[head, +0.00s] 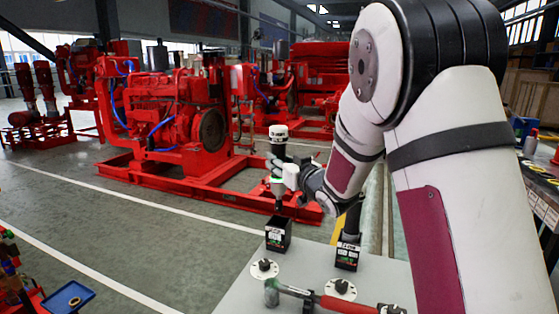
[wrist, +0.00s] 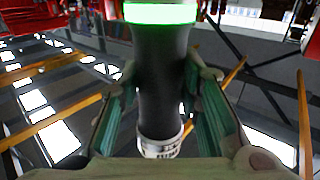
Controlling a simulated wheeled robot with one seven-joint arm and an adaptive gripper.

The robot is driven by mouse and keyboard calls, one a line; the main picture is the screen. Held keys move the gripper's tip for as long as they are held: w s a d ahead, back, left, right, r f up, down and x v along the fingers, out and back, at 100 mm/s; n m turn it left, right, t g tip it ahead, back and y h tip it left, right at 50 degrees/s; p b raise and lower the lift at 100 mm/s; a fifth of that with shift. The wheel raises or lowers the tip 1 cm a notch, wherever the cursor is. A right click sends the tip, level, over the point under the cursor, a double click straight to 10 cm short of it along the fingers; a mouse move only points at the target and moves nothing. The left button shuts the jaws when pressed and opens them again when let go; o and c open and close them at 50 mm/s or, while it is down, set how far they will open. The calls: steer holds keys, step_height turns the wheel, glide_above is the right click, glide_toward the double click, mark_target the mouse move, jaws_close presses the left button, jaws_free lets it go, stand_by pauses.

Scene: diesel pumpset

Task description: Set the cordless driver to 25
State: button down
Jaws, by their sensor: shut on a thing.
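The cordless driver I hold is a dark upright cylinder with a white top (head: 278,131) and a glowing green band (head: 277,180). My gripper (head: 279,166) is shut around its dark body. In the wrist view, which looks upside down, the driver's dark body (wrist: 162,75) stands between the two fingers, with the green band above and a white marked collar (wrist: 160,147) below. Its marks are too small to read. The driver's lower end is just over a black box (head: 278,235); I cannot tell whether it is inside. A second dark tool stands in another black box (head: 347,256).
The grey table (head: 235,292) carries two white discs with dark centres, one at left (head: 264,268) and one at right (head: 340,289). A red-handled tool (head: 345,304) lies in front. Red pumpsets (head: 165,125) stand behind on the floor. A blue tray (head: 68,297) is at lower left.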

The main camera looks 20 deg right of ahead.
steer(key=shift+f+b, duration=5.15)
steer(key=shift+f, duration=0.45)
steer(key=shift+b, duration=0.5)
steer(key=shift+f+b, duration=1)
steer(key=c, duration=1.1)
jaws_free()
steer(key=shift+f, duration=0.15)
glide_toward(281, 205)
steer(key=shift+v, duration=0.75)
